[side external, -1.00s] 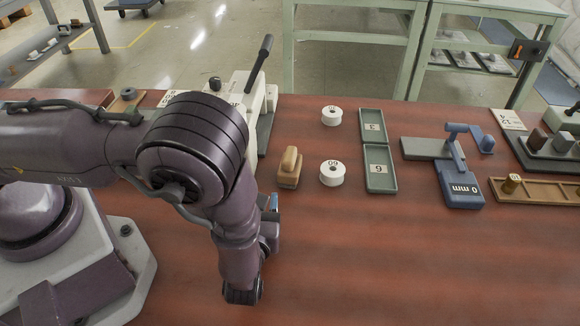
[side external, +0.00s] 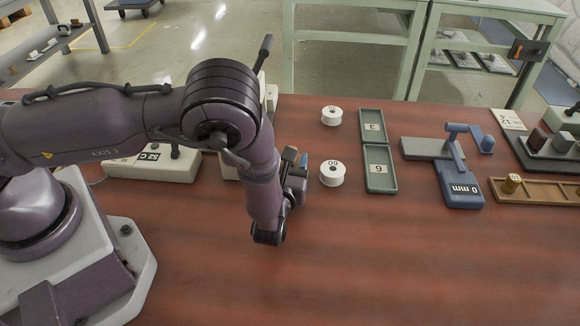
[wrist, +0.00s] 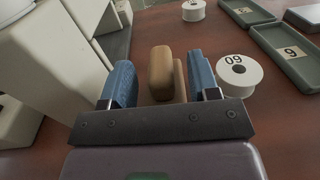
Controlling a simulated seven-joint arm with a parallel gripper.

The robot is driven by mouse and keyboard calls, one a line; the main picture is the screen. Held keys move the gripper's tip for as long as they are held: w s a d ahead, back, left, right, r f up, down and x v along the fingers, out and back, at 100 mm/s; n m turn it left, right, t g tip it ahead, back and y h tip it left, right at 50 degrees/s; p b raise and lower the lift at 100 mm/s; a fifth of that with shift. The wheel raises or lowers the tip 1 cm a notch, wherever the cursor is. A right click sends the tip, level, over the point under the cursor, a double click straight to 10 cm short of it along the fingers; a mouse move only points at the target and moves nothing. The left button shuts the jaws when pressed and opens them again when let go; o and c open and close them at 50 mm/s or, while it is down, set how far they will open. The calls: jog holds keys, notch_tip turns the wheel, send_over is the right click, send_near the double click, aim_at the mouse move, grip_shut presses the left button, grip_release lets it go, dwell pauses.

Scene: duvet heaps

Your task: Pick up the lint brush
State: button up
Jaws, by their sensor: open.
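The lint brush looks like a tan, rounded wooden block with a narrower tan part beside it. In the wrist view the lint brush (wrist: 160,72) shows between the two blue fingers of my gripper (wrist: 161,82). The fingers are open, with a visible gap on each side of the brush. The brush's near end is hidden behind the dark gripper bar. In the side view my gripper (side external: 297,162) is over the brush's spot and hides most or all of it.
A white spool marked 60 (side external: 332,173) stands close to the right of my gripper. Another white spool (side external: 332,116) is farther back. Green trays (side external: 380,184) and a blue-grey gauge (side external: 462,190) lie further right. A white machine (wrist: 60,50) stands left of the fingers. The front table is clear.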

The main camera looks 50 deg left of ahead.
jog(key=shift+x, duration=1.15)
jog(key=shift+d, duration=0.1)
jog(key=c, duration=1)
